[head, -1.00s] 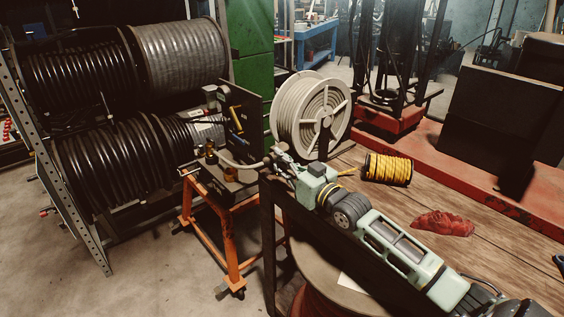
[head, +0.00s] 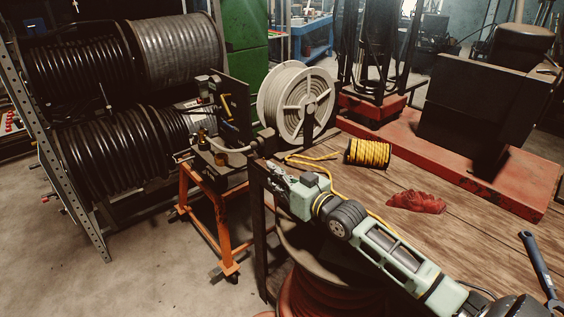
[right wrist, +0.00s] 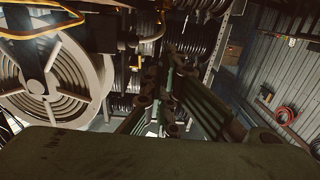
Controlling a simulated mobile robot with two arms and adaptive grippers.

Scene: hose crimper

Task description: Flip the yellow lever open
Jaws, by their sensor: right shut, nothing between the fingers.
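The hose crimper (head: 232,158) stands on an orange-legged stand left of the wooden bench, with a dark upright panel. A small yellow lever (head: 226,106) shows on the panel's face. It is too small to tell its exact position. My right gripper (head: 270,172) is shut and empty, to the right of and below the lever, clear of it. Its finger links also show in the right wrist view (right wrist: 168,95), pointing toward the reels. A grey hose end (head: 240,150) lies between the crimper and the gripper in the picture. My left gripper is out of view.
A yellow rope spool (head: 368,153), a red rag (head: 416,202) and a wrench (head: 540,268) lie on the wooden bench (head: 470,240). A rack of black hose reels (head: 120,150) fills the left.

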